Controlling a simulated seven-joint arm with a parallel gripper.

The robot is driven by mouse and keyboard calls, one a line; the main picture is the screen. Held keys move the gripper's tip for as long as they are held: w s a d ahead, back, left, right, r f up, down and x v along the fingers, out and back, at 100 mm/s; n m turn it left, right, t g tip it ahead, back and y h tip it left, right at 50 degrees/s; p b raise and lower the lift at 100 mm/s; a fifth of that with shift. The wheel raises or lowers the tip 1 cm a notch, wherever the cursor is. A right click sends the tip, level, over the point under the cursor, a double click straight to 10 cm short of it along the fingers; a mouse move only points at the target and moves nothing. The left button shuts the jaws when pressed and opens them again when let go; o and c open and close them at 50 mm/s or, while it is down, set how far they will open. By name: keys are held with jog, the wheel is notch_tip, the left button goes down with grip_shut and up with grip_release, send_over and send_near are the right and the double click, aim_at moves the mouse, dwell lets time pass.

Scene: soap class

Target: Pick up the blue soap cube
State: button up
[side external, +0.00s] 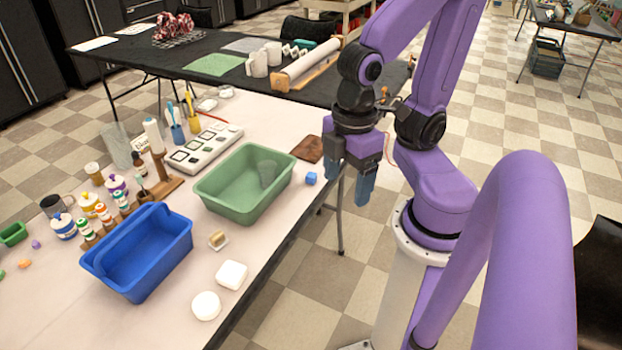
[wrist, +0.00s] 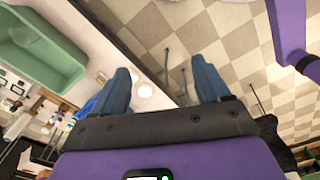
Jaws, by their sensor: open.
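The small blue soap cube (side external: 311,178) sits on the light table near its edge, just right of the green bin (side external: 207,187). My gripper (side external: 348,172), with blue fingers, is open and empty. In the side view it hangs to the right of the cube, apart from it and seemingly past the table edge. In the wrist view my open fingers (wrist: 164,84) have the table edge and checkered floor between and beyond them. I cannot make out the cube in the wrist view. The green bin shows there at upper left (wrist: 72,67).
A blue bin (side external: 137,252), white soaps (side external: 231,274) (side external: 206,305) and a small soap on a dish (side external: 218,240) stand on the near table. A brown pad (side external: 308,148) lies behind the cube. Bottles and a white palette (side external: 203,148) are farther left. A dark table stands behind.

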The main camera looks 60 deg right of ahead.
jog(key=shift+c, duration=1.3)
